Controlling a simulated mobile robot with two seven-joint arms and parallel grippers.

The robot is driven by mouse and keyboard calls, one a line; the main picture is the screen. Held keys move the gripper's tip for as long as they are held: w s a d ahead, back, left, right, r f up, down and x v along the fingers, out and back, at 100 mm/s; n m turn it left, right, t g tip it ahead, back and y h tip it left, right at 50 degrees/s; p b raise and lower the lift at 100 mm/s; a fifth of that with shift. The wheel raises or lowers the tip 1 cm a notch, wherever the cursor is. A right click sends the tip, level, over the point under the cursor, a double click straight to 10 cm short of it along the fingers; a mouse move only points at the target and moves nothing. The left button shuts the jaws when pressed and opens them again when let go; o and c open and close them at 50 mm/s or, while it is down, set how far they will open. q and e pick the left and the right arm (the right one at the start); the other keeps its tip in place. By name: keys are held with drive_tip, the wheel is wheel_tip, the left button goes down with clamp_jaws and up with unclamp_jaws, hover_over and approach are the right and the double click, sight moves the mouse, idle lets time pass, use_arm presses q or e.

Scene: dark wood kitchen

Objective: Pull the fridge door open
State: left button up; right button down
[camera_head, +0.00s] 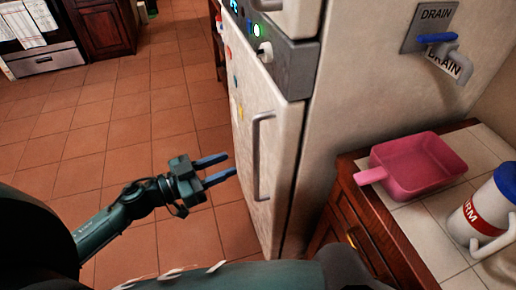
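The fridge (305,130) stands right of centre, and its pale front faces left. Its lower door (252,130) looks shut. A grey vertical bar handle (257,155) runs down that door near its right edge. My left gripper (231,165) is open, with its two blue fingers apart and pointing right. It appears left of the handle, in front of the door, and nothing shows between the fingers. I cannot tell whether a fingertip touches the door. My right gripper is not in view.
A tiled wooden counter (430,225) at right holds a pink pan (418,163) and a white, red and blue jug (484,215). A drain pipe (452,58) sticks out of the fridge's side. The tiled floor (120,125) at left is clear. An oven (42,50) stands far left.

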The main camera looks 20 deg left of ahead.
sight(256, 152)
use_arm(q)
drive_tip(key=x, duration=0.9)
drive_tip(key=shift+w+p, duration=0.15)
drive_tip(key=shift+p, duration=0.2)
drive_tip(key=shift+c, duration=0.4)
clamp_jaws()
